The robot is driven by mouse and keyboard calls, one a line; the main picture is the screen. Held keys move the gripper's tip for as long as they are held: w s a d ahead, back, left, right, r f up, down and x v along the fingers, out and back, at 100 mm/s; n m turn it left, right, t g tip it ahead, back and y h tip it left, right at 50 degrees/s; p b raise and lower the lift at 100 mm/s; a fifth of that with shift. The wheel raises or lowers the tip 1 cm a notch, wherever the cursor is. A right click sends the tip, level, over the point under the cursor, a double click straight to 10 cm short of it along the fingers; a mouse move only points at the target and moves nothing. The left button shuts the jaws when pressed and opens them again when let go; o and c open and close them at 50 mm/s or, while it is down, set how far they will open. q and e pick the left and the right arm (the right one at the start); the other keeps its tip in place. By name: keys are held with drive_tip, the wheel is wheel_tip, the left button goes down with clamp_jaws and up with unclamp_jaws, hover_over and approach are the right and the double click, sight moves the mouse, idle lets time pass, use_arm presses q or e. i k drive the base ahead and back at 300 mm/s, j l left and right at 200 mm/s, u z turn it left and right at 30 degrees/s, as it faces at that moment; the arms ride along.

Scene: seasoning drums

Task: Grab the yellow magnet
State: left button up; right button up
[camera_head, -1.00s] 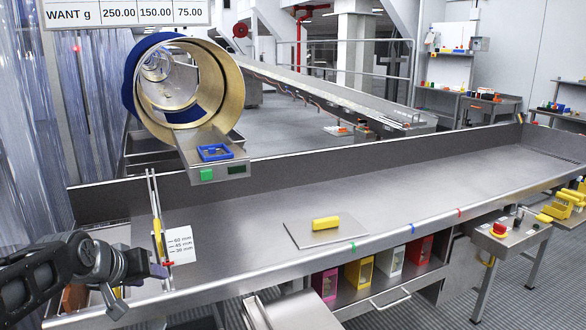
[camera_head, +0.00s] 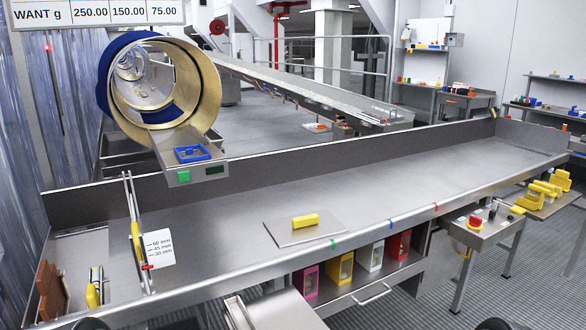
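A yellow bar-shaped block (camera_head: 305,221), which looks like the magnet, lies on a flat grey plate (camera_head: 282,231) in the middle of the long steel table. Its whole near side shows and nothing covers it. Neither of my grippers shows clearly. Only small dark rounded parts, probably of my arms, show at the bottom edge, one at left and one at right of centre. Both are well apart from the yellow block.
The steel table (camera_head: 400,185) has a raised back wall and free room right of the plate. A upright gauge (camera_head: 135,235) with yellow and red parts stands at left. A drum (camera_head: 165,90) is behind. Coloured bins (camera_head: 341,268) sit below.

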sight(93, 292)
drive_tip(key=u, duration=1.25)
drive_tip(key=i+j, duration=0.5)
drive_tip(key=i+j+z, duration=0.1)
drive_tip(key=z, duration=1.45)
